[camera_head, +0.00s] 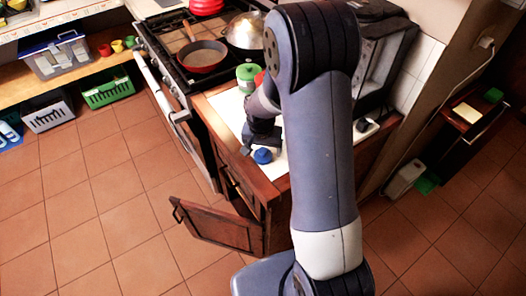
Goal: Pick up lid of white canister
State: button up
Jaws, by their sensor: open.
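My gripper (262,145) is over the wooden counter by the stove, pointing down. It is open, its dark fingers apart. A small round blue object (263,156) sits just below and between the fingertips; it looks like a lid or knob, and I cannot tell whether the fingers touch it. The white canister is not clearly seen; the white counter top (226,104) makes it hard to separate. A green-topped container with a pale band (247,76) stands further back on the counter, left of my arm. My arm hides part of the counter.
A red pan (201,56) and a lidded metal pot (244,32) sit on the stove to the left. A dark appliance (384,62) stands behind my arm on the right. An open cabinet door (215,226) juts out below the counter.

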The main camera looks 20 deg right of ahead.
jog(key=shift+f, duration=0.8)
jog(key=shift+c, duration=0.6)
jog(key=c, duration=0.9)
jog(key=shift+c, duration=0.2)
